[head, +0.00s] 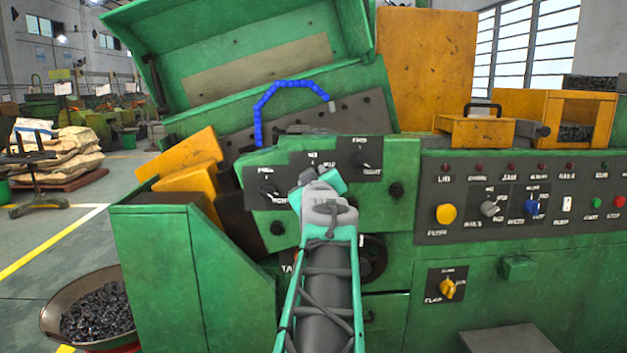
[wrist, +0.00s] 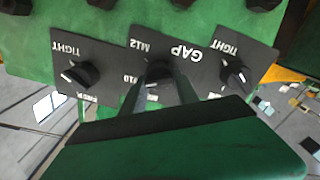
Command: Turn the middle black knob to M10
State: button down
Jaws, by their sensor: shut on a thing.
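The middle black knob (wrist: 158,70) sits on a dark plate (wrist: 201,70) between two other knob plates. Labels M12 and M10 show to its left in the wrist view, upside down, partly covered. My gripper (wrist: 163,88) is shut on this knob, one finger at each side. A pale mark shows low on the knob between the fingers, but I cannot tell exactly which label it points at. In the head view my gripper (head: 310,178) is at the machine's green front and hides the middle knob and most of its plate.
Two similar black knobs flank it: one on the left plate (head: 268,189) and one on the right plate (head: 362,158). A control panel (head: 520,225) with buttons stands at the right. A blue hose (head: 285,84) arches above. A bowl of dark parts (head: 98,308) is at lower left.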

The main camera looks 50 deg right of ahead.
jog(key=c, duration=0.9)
grip_release()
jog(key=v, duration=0.7)
jog(key=shift+s+a, duration=0.25)
